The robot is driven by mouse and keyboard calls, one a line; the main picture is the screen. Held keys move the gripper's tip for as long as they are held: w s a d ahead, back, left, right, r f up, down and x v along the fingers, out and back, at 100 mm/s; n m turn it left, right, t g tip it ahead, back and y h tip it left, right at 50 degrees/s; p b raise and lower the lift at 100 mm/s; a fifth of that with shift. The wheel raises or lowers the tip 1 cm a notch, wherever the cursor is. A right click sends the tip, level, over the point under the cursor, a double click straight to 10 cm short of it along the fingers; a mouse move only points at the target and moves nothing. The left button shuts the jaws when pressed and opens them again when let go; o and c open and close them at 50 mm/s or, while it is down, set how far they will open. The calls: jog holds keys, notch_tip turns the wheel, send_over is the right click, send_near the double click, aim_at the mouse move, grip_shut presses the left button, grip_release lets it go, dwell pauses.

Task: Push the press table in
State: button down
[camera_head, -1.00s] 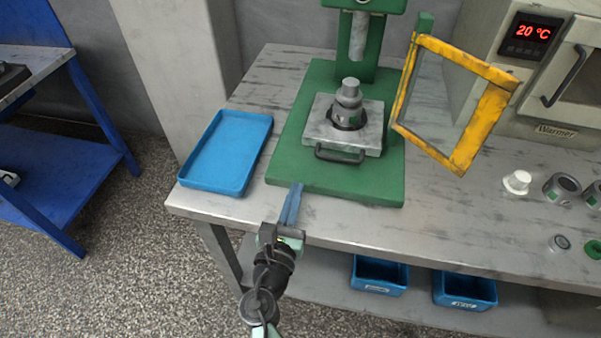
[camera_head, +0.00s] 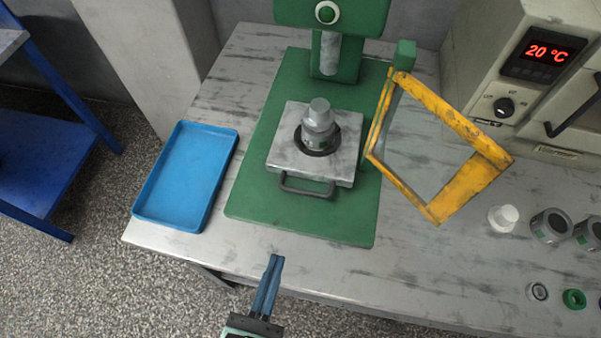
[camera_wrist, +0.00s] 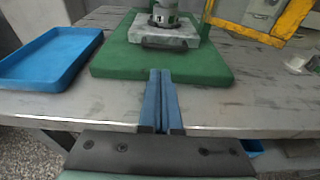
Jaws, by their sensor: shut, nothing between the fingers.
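The press table (camera_head: 285,156) is a grey metal plate with a dark handle (camera_head: 306,188) on its front edge. It sits on the green press base (camera_head: 330,220), forward of the ram (camera_head: 328,55). A grey cylindrical part (camera_head: 319,125) stands upright in a black ring on the plate. The fingers (camera_wrist: 160,72) also show shut in the wrist view.
A blue tray (camera_head: 140,205) lies left of the press. A yellow-framed guard (camera_head: 470,185) stands swung open at the right. A white warmer (camera_head: 478,70) reading 20 °C and several small parts, including a white one (camera_head: 502,218), are further right.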

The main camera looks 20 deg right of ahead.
jog(key=shift+w+d+f, duration=0.1)
jog(key=shift+w+d, duration=0.25)
jog(key=shift+w, duration=0.1)
send_near(303, 175)
jog(key=shift+w+d+f, duration=0.4)
jog(key=shift+w, duration=0.15)
jog(key=shift+w+d+f, duration=0.35)
jog(key=shift+w, duration=0.15)
jog(key=w+d, duration=0.1)
jog(key=w+d+p, duration=0.1)
jog(key=w, duration=0.1)
jog(key=shift+w+r, duration=0.1)
jog(key=shift+r, duration=0.05)
jog(key=shift+w+d, duration=0.3)
